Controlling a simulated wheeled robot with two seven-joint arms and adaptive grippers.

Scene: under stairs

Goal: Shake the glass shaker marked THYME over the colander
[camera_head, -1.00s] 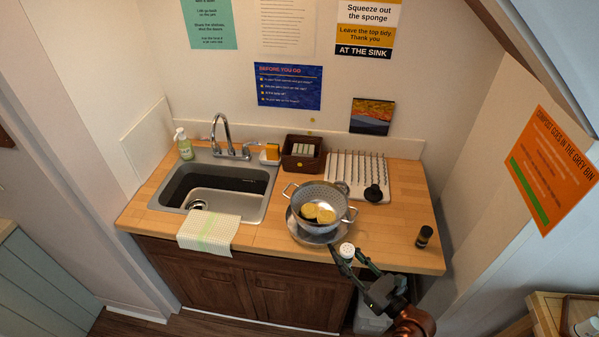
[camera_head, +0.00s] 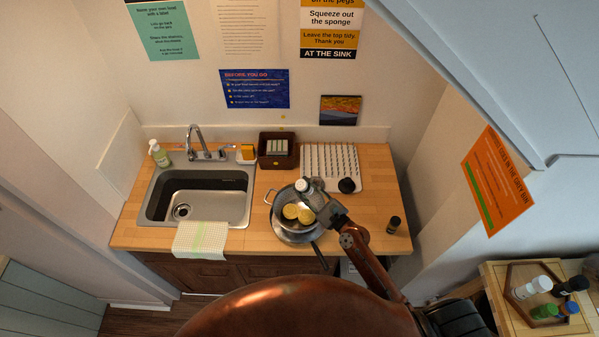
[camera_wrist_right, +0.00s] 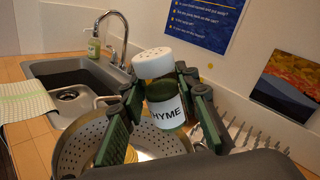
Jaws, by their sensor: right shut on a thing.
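The THYME shaker (camera_wrist_right: 166,103), a glass jar with a white perforated cap and a white label, is between the fingers of my right gripper (camera_wrist_right: 163,90) in the right wrist view. Its cap points up with a slight lean. In the head view, my right gripper (camera_head: 316,199) is shut on the shaker (camera_head: 303,186), which overlaps the upper right of the metal colander (camera_head: 275,212). The colander holds yellow round pieces (camera_head: 291,211). It also shows below the fingers in the right wrist view (camera_wrist_right: 72,148). My left gripper is not in view.
A sink (camera_head: 198,196) with a tap is on the left, with a towel (camera_head: 201,239) over the counter edge. A brown box (camera_head: 277,163) and a white pegged rack (camera_head: 331,166) stand behind the colander. A small dark jar (camera_head: 393,225) is on the right. Clear counter lies around it.

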